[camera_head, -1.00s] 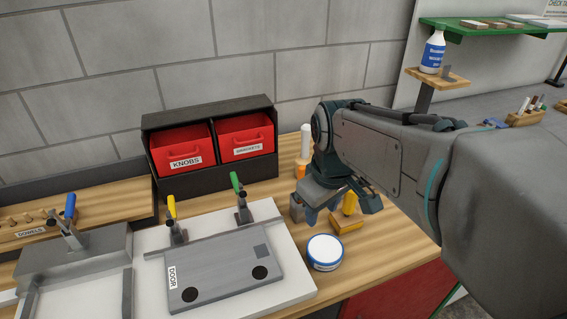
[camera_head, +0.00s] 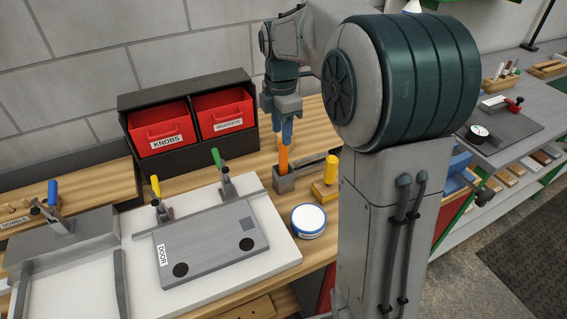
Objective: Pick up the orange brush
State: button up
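The orange brush (camera_head: 284,157) shows as a narrow upright orange piece standing at a grey block-like holder (camera_head: 285,184) on the wooden bench, right of the red bins. Its lower end is hidden by the holder. My gripper (camera_head: 282,137) points down directly above it, with its blue fingers at the top of the orange piece. The fingers overlap the brush top in this view, so I cannot tell whether they are around it, in front of it or closed on it.
A yellow knobbed tool (camera_head: 328,176) and a white round tub (camera_head: 308,221) stand close by on the right and front. The grey door panel (camera_head: 210,240) with clamps lies left. The black bin rack (camera_head: 187,100) stands behind left.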

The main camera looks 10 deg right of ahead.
aim_at(283, 152)
notch_tip(283, 152, down, 4)
jog(key=shift+f, duration=0.15)
jog(key=f, duration=0.3)
jog(key=w+f+p, duration=0.1)
jog(key=shift+d+f, duration=0.15)
jog(key=shift+d, duration=0.15)
jog(key=shift+s+f, duration=0.1)
jog(key=shift+f, duration=0.35)
grip_shut()
